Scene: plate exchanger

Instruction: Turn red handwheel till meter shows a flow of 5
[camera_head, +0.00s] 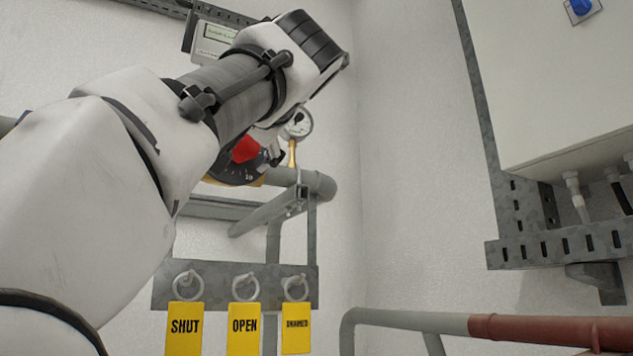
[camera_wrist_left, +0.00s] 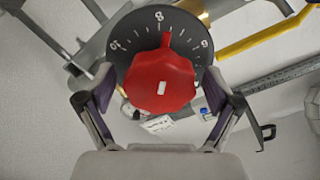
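The red handwheel (camera_wrist_left: 160,82) sits on a dark round dial (camera_wrist_left: 126,48) with white numbers. Its pointer tip is close to the 8 in the left wrist view. In the head view the handwheel (camera_head: 245,149) is partly hidden behind my left arm. My right gripper is in neither view.
A round gauge (camera_head: 298,123) stands on a brass stem right of the handwheel. Grey pipes (camera_head: 320,185) run below it. A white cabinet (camera_head: 555,85) is at the right.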

